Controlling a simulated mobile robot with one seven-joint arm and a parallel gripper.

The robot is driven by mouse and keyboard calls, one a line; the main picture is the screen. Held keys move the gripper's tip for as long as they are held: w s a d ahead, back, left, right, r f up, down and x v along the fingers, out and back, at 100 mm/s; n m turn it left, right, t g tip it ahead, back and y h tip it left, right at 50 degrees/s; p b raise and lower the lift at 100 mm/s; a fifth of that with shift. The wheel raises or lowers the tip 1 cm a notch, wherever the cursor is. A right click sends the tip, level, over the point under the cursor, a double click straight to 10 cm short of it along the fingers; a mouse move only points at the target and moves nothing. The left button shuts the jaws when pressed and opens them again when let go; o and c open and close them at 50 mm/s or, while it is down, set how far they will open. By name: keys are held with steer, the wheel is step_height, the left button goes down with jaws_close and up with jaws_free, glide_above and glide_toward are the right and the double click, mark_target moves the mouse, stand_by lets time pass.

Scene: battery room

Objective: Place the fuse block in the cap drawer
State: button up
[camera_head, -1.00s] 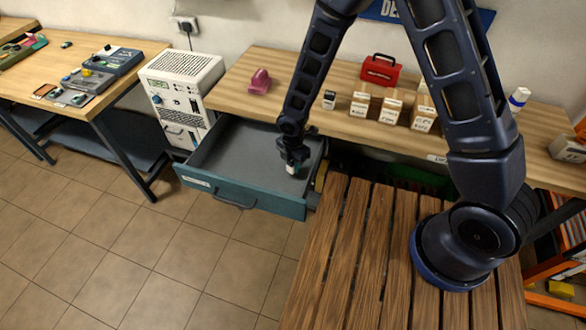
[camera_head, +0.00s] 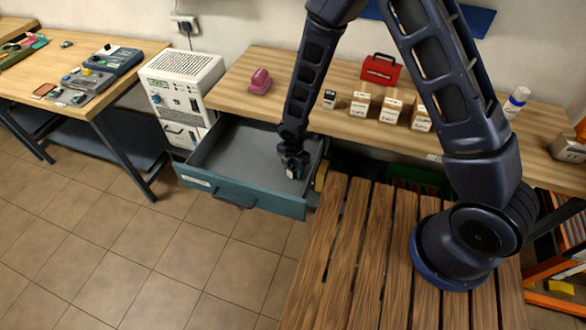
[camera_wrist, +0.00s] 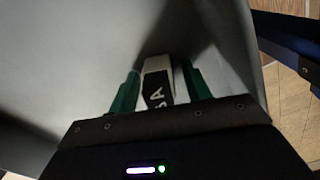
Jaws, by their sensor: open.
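The cap drawer (camera_head: 276,203) is a teal-fronted grey drawer pulled open under the wooden bench. My gripper (camera_head: 294,174) points down inside it, near its right front corner. In the wrist view my gripper (camera_wrist: 160,82) shows two green fingers standing apart. The fuse block (camera_wrist: 157,76), white with a dark lettered label, lies between the fingers, over the grey drawer floor. Its lower end is hidden by the gripper body. Contact with the fingers or floor is hard to tell. In the head view the block is mostly hidden by my gripper.
The rest of the drawer floor (camera_head: 235,150) looks clear. A white cabinet (camera_head: 183,88) stands close left of the drawer.

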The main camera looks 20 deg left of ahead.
steer(key=shift+r, duration=0.1)
step_height(320, 180, up, 12)
stand_by(0.5)
